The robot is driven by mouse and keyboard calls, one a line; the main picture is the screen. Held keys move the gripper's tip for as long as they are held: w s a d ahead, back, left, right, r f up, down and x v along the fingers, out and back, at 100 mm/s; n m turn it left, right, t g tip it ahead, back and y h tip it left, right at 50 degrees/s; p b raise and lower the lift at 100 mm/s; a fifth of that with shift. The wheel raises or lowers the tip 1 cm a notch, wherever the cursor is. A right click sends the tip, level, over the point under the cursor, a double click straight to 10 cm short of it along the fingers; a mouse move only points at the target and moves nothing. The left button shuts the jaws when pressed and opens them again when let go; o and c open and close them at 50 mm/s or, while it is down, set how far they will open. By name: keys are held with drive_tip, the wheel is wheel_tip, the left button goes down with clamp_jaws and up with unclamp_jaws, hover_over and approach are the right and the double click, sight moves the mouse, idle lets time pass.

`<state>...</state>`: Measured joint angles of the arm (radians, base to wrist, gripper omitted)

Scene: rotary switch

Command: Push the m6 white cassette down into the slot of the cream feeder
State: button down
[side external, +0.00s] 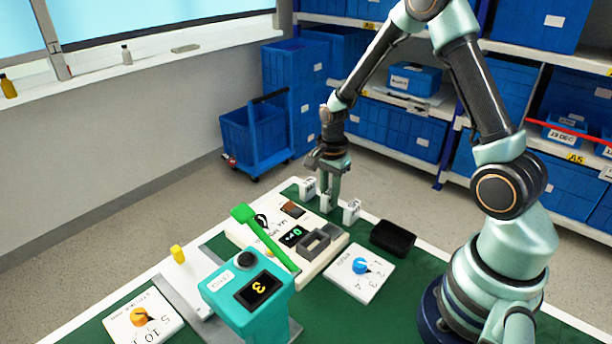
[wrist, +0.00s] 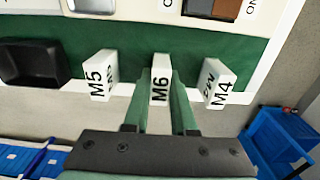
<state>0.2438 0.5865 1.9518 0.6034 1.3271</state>
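The white M6 cassette (wrist: 160,83) stands between the white M5 cassette (wrist: 98,78) and the white M4 cassette (wrist: 217,84) on the green mat's edge. My gripper (wrist: 161,80) points down with one finger along each side of M6, and both fingers look flush against it. In the side view my gripper (side external: 329,186) is at the M6 cassette (side external: 325,203), which seems to be at table level. The cream feeder (side external: 262,236) lies nearer the camera, with a dark grey slot housing (side external: 315,243) and a green lever (side external: 265,238). The slot's inside is hard to see.
A black tray (side external: 392,238) sits right of the feeder. A white panel with a blue knob (side external: 361,266) and a teal display box (side external: 247,290) stand nearer the camera. An orange-knob panel (side external: 141,318) is at front left. M5 and M4 stand close on either side of my fingers.

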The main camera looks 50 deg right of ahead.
idle(0.3)
drive_tip(key=shift+r, duration=2.5)
drive_tip(key=s+a+r, duration=0.3)
drive_tip(key=a, duration=0.4)
drive_tip(key=s+a+r, duration=0.4)
drive_tip(key=a, duration=0.3)
drive_tip(key=shift+a+r, duration=0.25)
drive_tip(key=shift+r, duration=0.05)
drive_tip(key=shift+f, duration=0.1)
drive_tip(key=shift+f, duration=2.8)
drive_tip(key=shift+f, duration=1.4)
